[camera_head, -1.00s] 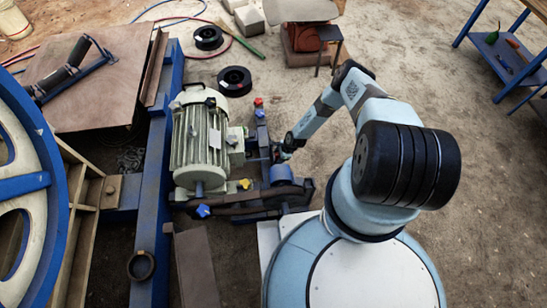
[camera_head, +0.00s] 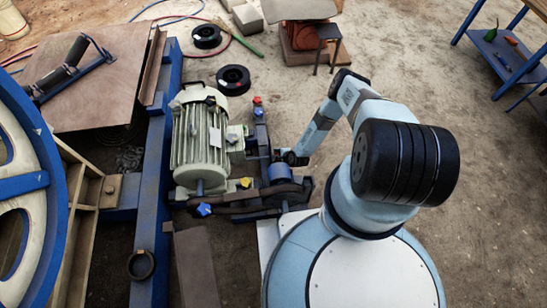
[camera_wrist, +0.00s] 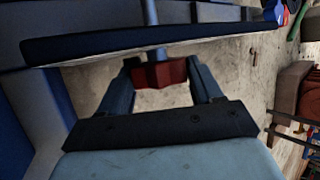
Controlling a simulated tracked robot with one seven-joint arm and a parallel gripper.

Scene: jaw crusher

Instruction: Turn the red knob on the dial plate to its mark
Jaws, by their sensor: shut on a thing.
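In the wrist view, a dark red knob (camera_wrist: 160,74) sits between the two fingers of my gripper (camera_wrist: 160,80). The gripper is shut on it, with one finger at each side. A short blue-grey stem (camera_wrist: 155,53) runs from the knob to a dark blue plate (camera_wrist: 110,44), seen nearly edge-on. I cannot see a mark or the plate's face. In the head view, my gripper (camera_head: 286,158) is beside the right side of the motor assembly. The held knob is too small or hidden to make out there.
A green-grey motor (camera_head: 200,140) stands left of my gripper on a blue frame (camera_head: 155,205). Small red (camera_head: 257,100), yellow (camera_head: 245,183) and blue (camera_head: 204,209) knobs show around it. A blue roller (camera_head: 279,173) lies just below my gripper.

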